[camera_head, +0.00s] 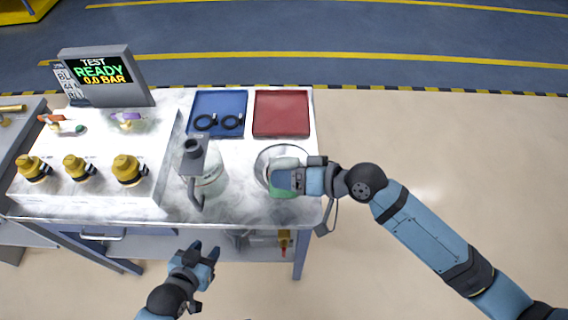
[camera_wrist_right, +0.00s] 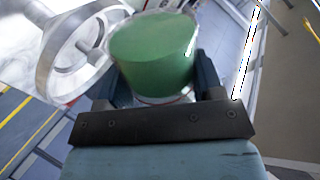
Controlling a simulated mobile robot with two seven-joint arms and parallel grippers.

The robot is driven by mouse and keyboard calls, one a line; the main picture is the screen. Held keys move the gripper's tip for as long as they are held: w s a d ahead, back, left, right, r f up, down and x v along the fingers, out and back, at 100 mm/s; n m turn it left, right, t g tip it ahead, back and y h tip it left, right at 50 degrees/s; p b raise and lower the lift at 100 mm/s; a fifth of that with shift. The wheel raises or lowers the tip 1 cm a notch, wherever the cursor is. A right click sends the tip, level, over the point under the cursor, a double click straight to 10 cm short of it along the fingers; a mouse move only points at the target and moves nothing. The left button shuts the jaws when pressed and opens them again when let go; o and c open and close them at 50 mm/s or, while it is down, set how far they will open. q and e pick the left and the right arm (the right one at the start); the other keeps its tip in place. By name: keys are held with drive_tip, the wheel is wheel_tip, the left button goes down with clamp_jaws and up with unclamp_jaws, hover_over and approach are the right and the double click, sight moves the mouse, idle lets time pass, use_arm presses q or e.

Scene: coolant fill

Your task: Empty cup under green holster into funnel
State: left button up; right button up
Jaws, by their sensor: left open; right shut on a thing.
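A cup holding green fluid (camera_wrist_right: 152,55) sits between the fingers of my right gripper (camera_wrist_right: 155,80) in the right wrist view. My right gripper (camera_head: 285,180) is shut on it. In the head view the green of the cup (camera_head: 284,192) shows partly beneath the gripper, which hides much of it. The round metal funnel (camera_head: 264,160) is at the bench's right end, partly covered by my gripper. In the wrist view the funnel (camera_wrist_right: 62,50) lies just left of the cup. I cannot tell the cup's exact tilt. My left gripper (camera_head: 206,252) is open and empty before the bench front.
A clear jug with a grey top (camera_head: 208,180) stands left of the funnel. Behind are a blue tray (camera_head: 216,103) with black rings and an empty red tray (camera_head: 281,113). Several yellow-capped fittings (camera_head: 77,167) and a display (camera_head: 105,75) stand left.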

drive_tip(key=shift+r, duration=0.15)
drive_tip(key=shift+w+f+m+g+p, duration=0.25)
drive_tip(key=shift+f+m+g+p, duration=0.4)
drive_tip(key=shift+m+g, duration=0.45)
idle(1.8)
drive_tip(key=shift+w+f+m+g+h+p, duration=0.3)
drive_tip(key=shift+w+f+m+g+p, duration=0.15)
drive_tip(key=shift+w+p, duration=0.25)
idle(0.7)
drive_tip(key=shift+w+r+m+g+p, duration=0.4)
drive_tip(key=shift+m+g+p, duration=0.15)
drive_tip(key=shift+p, duration=0.65)
drive_tip(key=shift+f, duration=0.1)
